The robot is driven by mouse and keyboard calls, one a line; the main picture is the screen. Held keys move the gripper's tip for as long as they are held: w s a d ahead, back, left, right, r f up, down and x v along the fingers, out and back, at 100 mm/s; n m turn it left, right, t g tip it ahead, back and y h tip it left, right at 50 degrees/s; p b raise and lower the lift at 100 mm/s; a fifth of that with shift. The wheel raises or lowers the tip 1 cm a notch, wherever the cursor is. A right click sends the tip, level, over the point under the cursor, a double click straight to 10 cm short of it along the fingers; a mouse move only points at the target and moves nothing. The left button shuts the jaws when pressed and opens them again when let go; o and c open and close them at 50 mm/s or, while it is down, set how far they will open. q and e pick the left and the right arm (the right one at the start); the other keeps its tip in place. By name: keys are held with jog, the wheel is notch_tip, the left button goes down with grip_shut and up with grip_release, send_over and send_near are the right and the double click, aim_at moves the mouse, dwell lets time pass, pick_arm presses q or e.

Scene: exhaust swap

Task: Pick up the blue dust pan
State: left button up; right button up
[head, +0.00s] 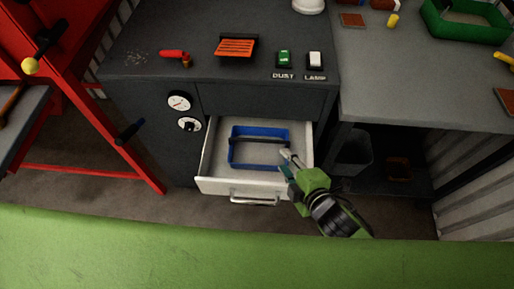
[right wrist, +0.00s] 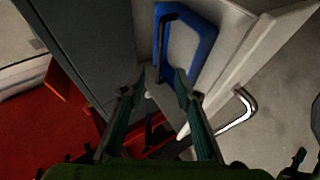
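The blue dust pan (head: 259,131) lies in the open drawer (head: 240,188). It has a blue rim and a dark bar across it. In the right wrist view the blue dust pan (right wrist: 205,42) is beyond the fingertips, at the top. My right gripper (head: 288,163) reaches over the drawer's right front corner, near the pan's right edge. In the right wrist view the right gripper (right wrist: 160,82) has its two fingers apart with nothing held between them. Whether a finger touches the pan cannot be told. My left gripper is not in view.
The drawer has a metal handle (head: 254,201) at its front. The dark cabinet top (head: 195,35) above it carries a red-handled tool (head: 174,54), an orange grille (head: 236,47) and switches. A red frame (head: 95,120) stands at the left. A dark bin (head: 353,152) is right of the drawer.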

send_near(270, 142)
jog(key=x, duration=0.5)
jog(key=shift+b+x, duration=0.3)
jog(key=shift+x, duration=2.6)
grip_shut()
